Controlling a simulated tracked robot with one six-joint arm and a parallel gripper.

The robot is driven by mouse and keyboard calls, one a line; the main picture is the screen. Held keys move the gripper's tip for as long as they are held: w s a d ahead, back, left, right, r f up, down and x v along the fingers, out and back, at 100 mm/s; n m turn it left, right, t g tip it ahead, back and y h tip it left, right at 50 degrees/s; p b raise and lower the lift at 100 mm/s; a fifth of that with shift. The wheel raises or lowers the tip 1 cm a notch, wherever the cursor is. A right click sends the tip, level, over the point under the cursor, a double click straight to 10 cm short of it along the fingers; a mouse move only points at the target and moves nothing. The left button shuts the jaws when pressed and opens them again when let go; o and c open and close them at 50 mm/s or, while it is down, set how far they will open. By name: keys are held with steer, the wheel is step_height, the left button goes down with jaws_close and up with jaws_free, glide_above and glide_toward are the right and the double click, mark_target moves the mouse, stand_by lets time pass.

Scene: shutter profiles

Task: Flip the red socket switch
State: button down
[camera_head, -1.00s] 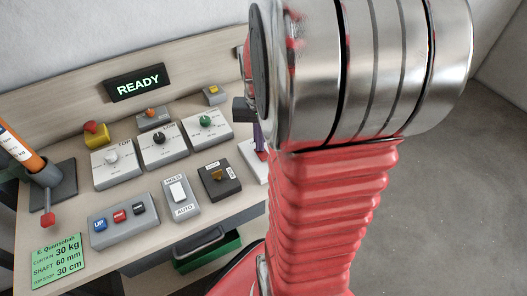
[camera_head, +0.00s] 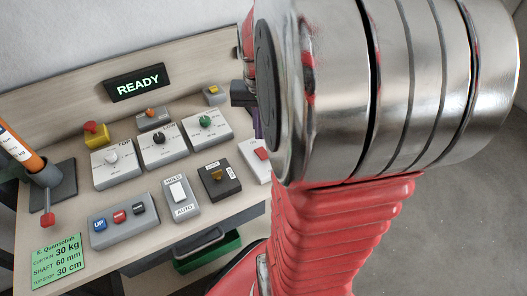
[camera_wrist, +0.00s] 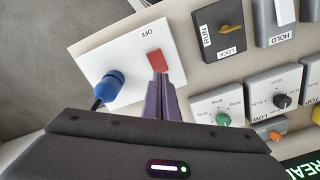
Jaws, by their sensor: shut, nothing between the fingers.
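The red socket switch (camera_wrist: 156,60) is a small red rocker on a white socket plate (camera_wrist: 112,62) in the wrist view, beside an "OFF" label. In the head view the red switch (camera_head: 261,153) shows at the right edge of the bench, partly beside my arm. My gripper (camera_wrist: 159,80) has its purple fingers shut together and empty, with the tips at or just short of the switch's near edge. I cannot tell whether they touch it. A blue plug (camera_wrist: 112,84) with a dark cable sits in the same plate.
A RUN/LOCK key box (camera_wrist: 222,28) and a HOLD/AUTO switch box (camera_head: 180,198) stand near the socket. Dial boxes (camera_head: 204,125) and a button box (camera_head: 124,220) occupy the bench. A READY display (camera_head: 138,82) stands behind. Open floor lies beyond the bench edge.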

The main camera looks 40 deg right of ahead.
steer(key=shift+r, duration=0.95)
steer(key=shift+w, duration=0.1)
steer(key=shift+f, duration=0.45)
steer(key=shift+s+a+f+n, duration=0.1)
steer(key=shift+s+a+n, duration=0.25)
steer(key=shift+s+n, duration=0.05)
steer(key=s+a+r+n+t, duration=0.1)
steer(key=a+r+n+t, duration=0.1)
steer(key=a, duration=0.9)
steer(key=s+a+r+n+t, duration=0.2)
steer(key=a+r+n, duration=0.3)
steer(key=a, duration=0.6)
steer(key=shift+s+r+n+t, duration=0.2)
steer(key=shift+r+n+t, duration=0.1)
steer(key=shift+n+t, duration=0.45)
